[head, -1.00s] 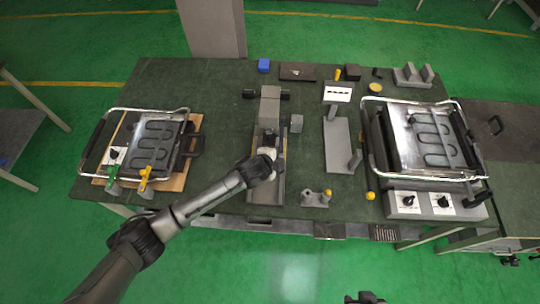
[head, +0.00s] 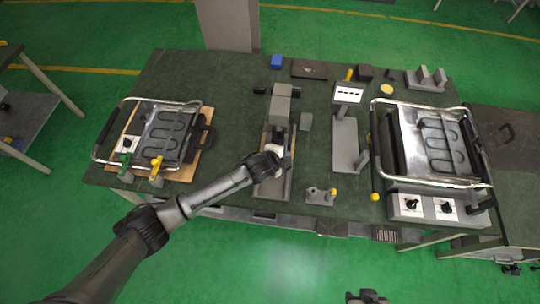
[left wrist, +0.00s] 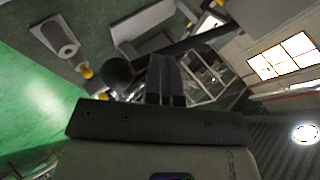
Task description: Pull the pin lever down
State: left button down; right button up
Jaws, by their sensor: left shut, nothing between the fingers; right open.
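The grey press-like fixture (head: 281,104) stands in the middle of the green bench in the head view. I cannot tell for certain which part is the pin lever; a dark ball-shaped knob (left wrist: 117,70) shows close to the fingers in the left wrist view. My left gripper (head: 278,157) is over the near part of the fixture, and the hand hides part of it. Its fingers (left wrist: 166,78) are shut with nothing between them; I cannot tell whether they touch the fixture. My right gripper (head: 367,297) shows only partly at the bottom edge, open and away from the bench.
A heating plate unit (head: 166,135) is on a wooden board at left, and a larger one (head: 436,142) is at right. A grey stand with a white panel (head: 348,94), a small bracket (head: 321,194) and a yellow knob (head: 375,197) lie right of the fixture.

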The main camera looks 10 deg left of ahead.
pick_arm(q)
jog(key=p+v, duration=0.1)
jog(key=v, duration=1.1)
jog(key=shift+w+d+r, duration=0.2)
jog(key=shift+r, duration=0.05)
pick_arm(e)
notch_tip(320, 180, up, 2)
jog(key=shift+a+r, duration=0.1)
jog(key=shift+r, duration=0.05)
jog(key=shift+a, duration=0.15)
